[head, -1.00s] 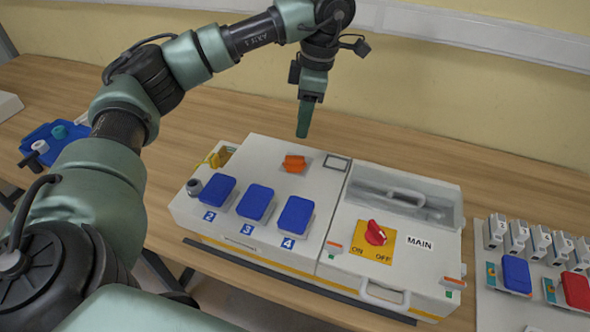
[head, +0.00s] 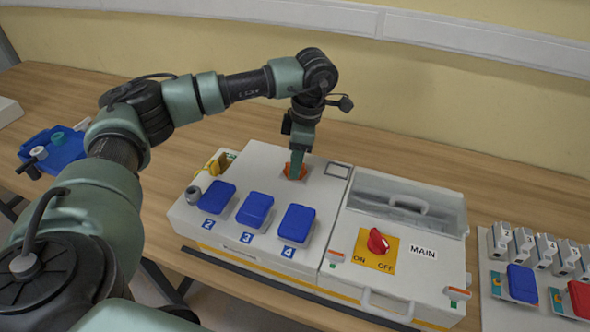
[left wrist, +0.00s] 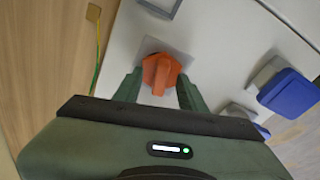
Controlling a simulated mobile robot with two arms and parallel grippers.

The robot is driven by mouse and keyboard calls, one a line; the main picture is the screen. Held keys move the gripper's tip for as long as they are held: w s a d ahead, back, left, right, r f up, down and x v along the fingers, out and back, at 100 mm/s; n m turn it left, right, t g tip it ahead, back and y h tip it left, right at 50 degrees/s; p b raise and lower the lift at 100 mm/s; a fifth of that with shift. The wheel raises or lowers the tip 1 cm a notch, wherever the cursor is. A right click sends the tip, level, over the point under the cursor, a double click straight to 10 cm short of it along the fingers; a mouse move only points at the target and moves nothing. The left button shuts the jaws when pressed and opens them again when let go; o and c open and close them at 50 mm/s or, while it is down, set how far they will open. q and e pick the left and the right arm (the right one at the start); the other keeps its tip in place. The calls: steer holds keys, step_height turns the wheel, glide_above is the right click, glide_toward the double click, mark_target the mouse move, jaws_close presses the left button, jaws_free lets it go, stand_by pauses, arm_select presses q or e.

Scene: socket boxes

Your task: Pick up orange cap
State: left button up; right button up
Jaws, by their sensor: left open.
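The orange cap (head: 293,171) sits on the top face of the left white socket box (head: 262,157), near its back edge. In the head view my left gripper (head: 296,174) points down at the cap and partly hides it. In the left wrist view the orange cap (left wrist: 161,72) lies between the two green fingers of my left gripper (left wrist: 158,88), which are spread to either side of it. The fingers are open; whether either one touches the cap cannot be told. My right gripper is not in view.
Several blue socket lids (head: 255,209) line the front of the same box. To its right is a box with a red main switch (head: 377,241). A panel of breakers (head: 522,247) lies far right. A blue tray (head: 58,149) with small parts lies far left.

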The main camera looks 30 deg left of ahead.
arm_select(q)
steer(key=c, duration=0.8)
jaws_close()
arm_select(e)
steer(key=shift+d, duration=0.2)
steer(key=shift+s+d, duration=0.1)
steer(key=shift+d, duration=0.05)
